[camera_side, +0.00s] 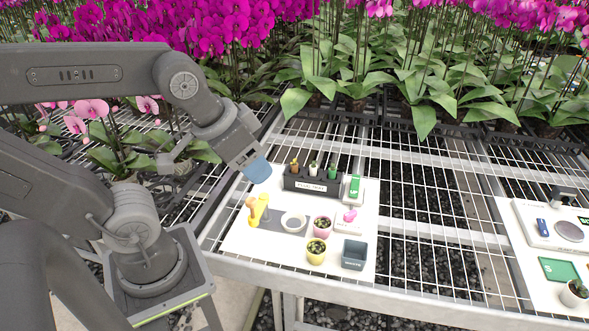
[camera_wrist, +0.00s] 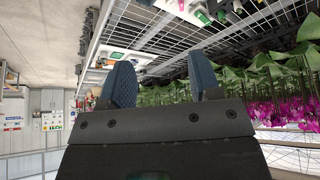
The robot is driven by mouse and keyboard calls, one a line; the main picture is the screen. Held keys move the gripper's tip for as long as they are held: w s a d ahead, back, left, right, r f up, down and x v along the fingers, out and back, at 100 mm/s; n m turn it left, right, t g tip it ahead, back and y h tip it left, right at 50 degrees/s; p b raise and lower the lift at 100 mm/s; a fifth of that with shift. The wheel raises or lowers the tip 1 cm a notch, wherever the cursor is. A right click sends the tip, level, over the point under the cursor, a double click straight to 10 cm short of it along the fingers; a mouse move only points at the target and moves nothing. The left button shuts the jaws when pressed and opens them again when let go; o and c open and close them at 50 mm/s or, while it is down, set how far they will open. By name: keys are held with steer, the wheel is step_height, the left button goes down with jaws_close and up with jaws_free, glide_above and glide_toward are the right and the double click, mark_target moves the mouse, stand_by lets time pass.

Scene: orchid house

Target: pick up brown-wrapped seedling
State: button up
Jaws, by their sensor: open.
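The brown-wrapped seedling (camera_side: 294,167) stands upright at the left end of a black holder (camera_side: 311,185) on a white board, in the side view. A white-wrapped seedling (camera_side: 313,169) and a green-wrapped one (camera_side: 333,171) stand to its right in the same holder. My gripper (camera_side: 259,171) is above the board's back left corner, to the left of the brown-wrapped seedling and apart from it. Its blue fingers are spread with nothing between them in the wrist view (camera_wrist: 163,78). I cannot make out the brown-wrapped seedling surely in the wrist view.
Orchids crowd the back.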

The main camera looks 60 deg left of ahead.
steer(key=n+g+y, duration=0.2)
steer(key=n+y, duration=0.1)
steer(key=n, duration=0.4)
glide_above(294, 164)
steer(key=s+d, duration=0.2)
step_height(294, 164, down, 22)
steer(key=shift+a+f, duration=0.15)
steer(key=shift+f, duration=0.05)
steer(key=shift+x, duration=2.95)
